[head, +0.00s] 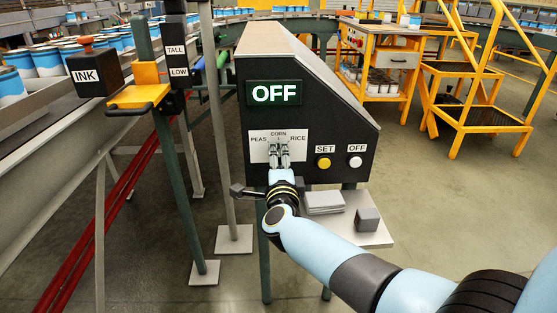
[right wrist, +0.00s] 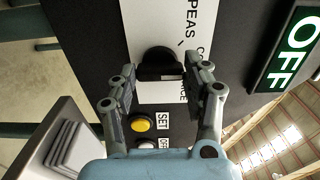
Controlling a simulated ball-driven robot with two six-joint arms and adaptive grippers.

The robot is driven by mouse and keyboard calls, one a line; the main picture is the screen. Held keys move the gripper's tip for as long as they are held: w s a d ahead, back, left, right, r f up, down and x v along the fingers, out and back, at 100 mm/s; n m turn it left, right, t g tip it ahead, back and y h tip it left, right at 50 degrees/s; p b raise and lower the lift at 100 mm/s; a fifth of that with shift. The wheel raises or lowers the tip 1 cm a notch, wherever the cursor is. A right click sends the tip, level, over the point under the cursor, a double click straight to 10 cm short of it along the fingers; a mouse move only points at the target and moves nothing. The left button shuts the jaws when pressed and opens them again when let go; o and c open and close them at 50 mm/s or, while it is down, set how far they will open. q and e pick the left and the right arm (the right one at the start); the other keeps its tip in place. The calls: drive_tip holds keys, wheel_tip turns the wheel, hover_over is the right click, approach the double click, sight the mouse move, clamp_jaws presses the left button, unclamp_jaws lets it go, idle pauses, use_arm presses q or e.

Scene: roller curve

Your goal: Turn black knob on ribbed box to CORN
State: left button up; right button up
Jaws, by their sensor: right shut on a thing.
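The ribbed box (head: 311,124) is a dark box with a sloped right side and a lit OFF display (head: 274,94). A white label plate (head: 258,150) on its front reads PEAS, CORN and RICE from left to right. My right gripper (head: 279,150) is in front of this plate and hides the knob in the head view. In the right wrist view, the black knob (right wrist: 160,62) sits between the fingers of my right gripper (right wrist: 163,82), which is shut on it. I cannot tell which word the knob points to. My left gripper is not in view.
A yellow SET button (head: 323,163) and a white OFF button (head: 355,162) are right of the plate. A grey shelf (head: 375,236) juts out below, with grey blocks on it. An INK box (head: 95,74) and a yellow stand (head: 139,92) are at the left.

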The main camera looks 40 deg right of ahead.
drive_tip(key=o, duration=1.2)
drive_tip(key=shift+c, duration=0.2)
drive_tip(key=shift+s+a, duration=0.1)
drive_tip(key=v, duration=1.2)
